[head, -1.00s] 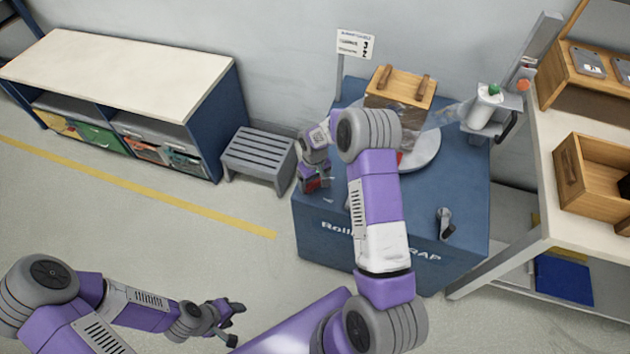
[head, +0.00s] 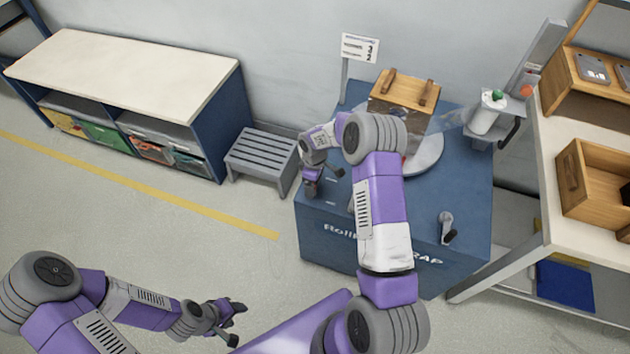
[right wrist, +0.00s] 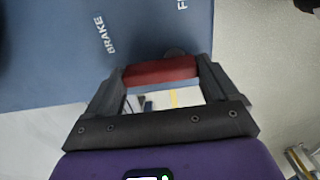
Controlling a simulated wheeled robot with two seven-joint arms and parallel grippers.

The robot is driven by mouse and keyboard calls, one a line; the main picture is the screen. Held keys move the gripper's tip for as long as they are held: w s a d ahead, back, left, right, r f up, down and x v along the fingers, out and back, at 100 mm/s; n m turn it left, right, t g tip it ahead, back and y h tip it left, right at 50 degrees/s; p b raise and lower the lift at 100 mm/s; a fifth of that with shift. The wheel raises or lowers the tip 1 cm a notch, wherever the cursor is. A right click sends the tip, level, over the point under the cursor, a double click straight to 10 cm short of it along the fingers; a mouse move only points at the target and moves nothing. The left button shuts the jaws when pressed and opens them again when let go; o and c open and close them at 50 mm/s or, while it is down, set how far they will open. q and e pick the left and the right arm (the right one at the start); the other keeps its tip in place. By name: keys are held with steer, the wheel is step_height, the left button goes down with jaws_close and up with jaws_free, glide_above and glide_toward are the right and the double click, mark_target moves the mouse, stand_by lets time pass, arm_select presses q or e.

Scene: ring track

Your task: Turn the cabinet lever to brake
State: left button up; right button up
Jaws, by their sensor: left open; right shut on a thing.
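The blue cabinet (head: 400,277) stands at the centre of the head view, with white lettering on its front. In the right wrist view, my right gripper (right wrist: 160,75) is shut on the red lever handle (right wrist: 160,69). The handle lies across between its dark fingers. The BRAKE label (right wrist: 106,34) is on the blue surface up and left of the handle. A second label, cut off by the frame, is at the top right. In the head view, my right gripper (head: 311,188) is at the cabinet's left edge and hides the lever. My left gripper (head: 237,320) is open, away from the cabinet.
A wooden box (head: 403,92) with a clear film stands on the cabinet behind my right arm. A crank handle (head: 447,228) is on the cabinet's right side. A grey step stool (head: 262,150) is close on the left. A shelf table (head: 552,205) stands at right.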

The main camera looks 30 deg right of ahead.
stand_by(0.5)
steer(key=o, duration=0.8)
step_height(320, 180, up, 8)
steer(key=shift+f+p, duration=0.25)
steer(key=shift+p, duration=0.85)
